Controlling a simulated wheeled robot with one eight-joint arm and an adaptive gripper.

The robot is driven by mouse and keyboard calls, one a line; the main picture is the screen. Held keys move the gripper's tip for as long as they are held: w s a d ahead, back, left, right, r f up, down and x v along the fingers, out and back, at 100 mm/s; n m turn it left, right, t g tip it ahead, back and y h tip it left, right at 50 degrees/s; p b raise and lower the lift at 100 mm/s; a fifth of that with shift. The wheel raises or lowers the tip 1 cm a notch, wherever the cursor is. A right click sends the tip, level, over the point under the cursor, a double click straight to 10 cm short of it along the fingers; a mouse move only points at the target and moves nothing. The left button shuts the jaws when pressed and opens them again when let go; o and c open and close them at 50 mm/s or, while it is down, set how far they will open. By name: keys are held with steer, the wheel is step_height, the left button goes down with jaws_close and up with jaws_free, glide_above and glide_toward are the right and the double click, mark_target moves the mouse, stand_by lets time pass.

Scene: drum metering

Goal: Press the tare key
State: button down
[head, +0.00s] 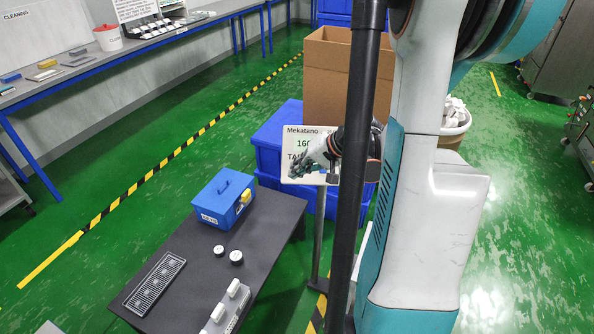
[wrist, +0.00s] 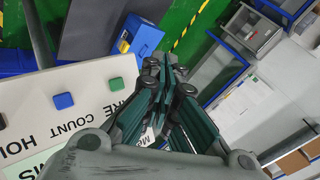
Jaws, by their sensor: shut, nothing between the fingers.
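The scale's white display panel (head: 296,139) stands upright on a post in the head view, reading "Mekatano" with green digits partly covered. My gripper (head: 317,165) is in front of its lower part and hides the keys there. In the wrist view the panel (wrist: 30,95) fills the left side. A green key (wrist: 117,84) sits by lettering ending in "ARE", which fits the tare key. A blue key (wrist: 63,101) sits by "COUNT" and a dark key (wrist: 2,121) by "HOL". My gripper's fingers (wrist: 158,68) are shut and empty, right of the green key; I see no contact.
A dark table (head: 262,225) holds a blue box (head: 222,197), two small round weights (head: 236,257), a grey grid tray (head: 155,284) and a white fixture (head: 226,308). Blue crates (head: 272,135) and a cardboard box (head: 333,75) stand behind the panel. Green floor lies open at left.

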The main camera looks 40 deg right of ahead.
steer(key=w+d+f+b, duration=0.3)
steer(key=d+f+b, duration=0.1)
steer(key=f, duration=0.1)
steer(key=shift+w+f, duration=0.3)
steer(key=shift+w, duration=0.1)
steer(key=shift+d+f, duration=0.1)
steer(key=shift+d, duration=0.05)
stand_by(1.2)
steer(key=shift+w+d+f+b, duration=0.15)
steer(key=shift+w+f+b, duration=0.05)
steer(key=shift+b, duration=0.1)
steer(key=shift+w+d+f, duration=0.15)
steer(key=shift+d+f, duration=0.05)
steer(key=shift+f, duration=0.05)
stand_by(0.8)
steer(key=shift+r, duration=0.1)
steer(key=shift+s+a+r, duration=0.4)
steer(key=shift+a+r, duration=0.05)
steer(key=shift+r, duration=0.05)
stand_by(0.4)
steer(key=s+a+r+p, duration=0.2)
steer(key=r, duration=0.1)
steer(key=shift+s+a+r+p, duration=0.15)
steer(key=shift+a+r+p, duration=0.05)
steer(key=shift+a+p, duration=0.1)
